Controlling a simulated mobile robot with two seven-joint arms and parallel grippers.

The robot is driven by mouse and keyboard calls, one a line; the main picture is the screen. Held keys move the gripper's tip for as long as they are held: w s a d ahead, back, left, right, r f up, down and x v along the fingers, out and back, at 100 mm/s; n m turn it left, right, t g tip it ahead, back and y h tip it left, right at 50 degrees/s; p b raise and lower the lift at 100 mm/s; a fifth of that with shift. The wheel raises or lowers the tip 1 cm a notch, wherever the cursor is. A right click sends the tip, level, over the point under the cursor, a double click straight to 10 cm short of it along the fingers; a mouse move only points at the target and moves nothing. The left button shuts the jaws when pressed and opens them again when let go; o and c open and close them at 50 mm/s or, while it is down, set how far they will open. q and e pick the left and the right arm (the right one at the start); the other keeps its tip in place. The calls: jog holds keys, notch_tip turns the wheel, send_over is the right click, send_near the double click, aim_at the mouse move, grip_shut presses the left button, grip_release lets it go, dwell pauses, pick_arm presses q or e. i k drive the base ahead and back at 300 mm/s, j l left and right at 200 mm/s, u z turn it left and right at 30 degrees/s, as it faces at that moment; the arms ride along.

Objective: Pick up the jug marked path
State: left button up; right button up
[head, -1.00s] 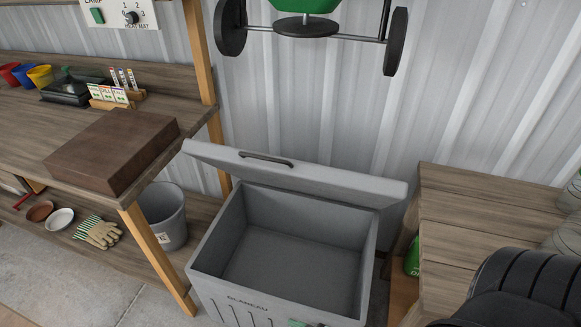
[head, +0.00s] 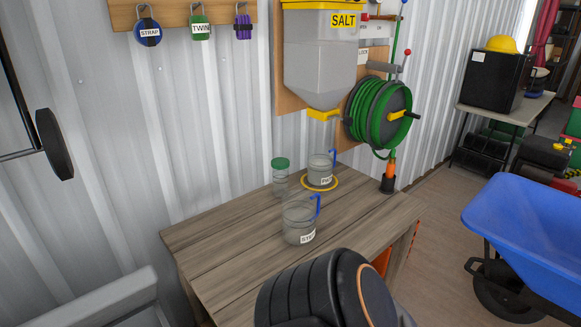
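Two clear jugs with blue handles stand upright on the wooden bench (head: 240,245) in the head view. The farther jug (head: 319,164) stands within a yellow ring (head: 308,186) beneath the salt hopper; its small white label seems to begin with "PA", the rest hard to read. The nearer jug (head: 298,216) has a label that seems to read "STEP". Both look empty, though their contents are hard to tell. Neither of my grippers is in view; only a dark part of my arm shows at the bottom.
A green-lidded clear jar (head: 281,178) stands left of the farther jug. The salt hopper (head: 322,60) with a yellow spout hangs above it. A green hose reel (head: 384,112) is to the right. A blue wheelbarrow (head: 525,225) stands right of the bench. The bench's left part is clear.

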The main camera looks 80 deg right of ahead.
aim_at(321, 159)
jog(key=z, duration=2.8)
jog(key=l+u, duration=0.15)
jog(key=u, duration=1)
jog(key=l+u, duration=0.4)
jog(key=k+l+u, duration=0.2)
jog(key=l+u, duration=0.25)
jog(key=k+l+u, duration=0.4)
jog(key=l, duration=0.3)
jog(key=k, duration=0.1)
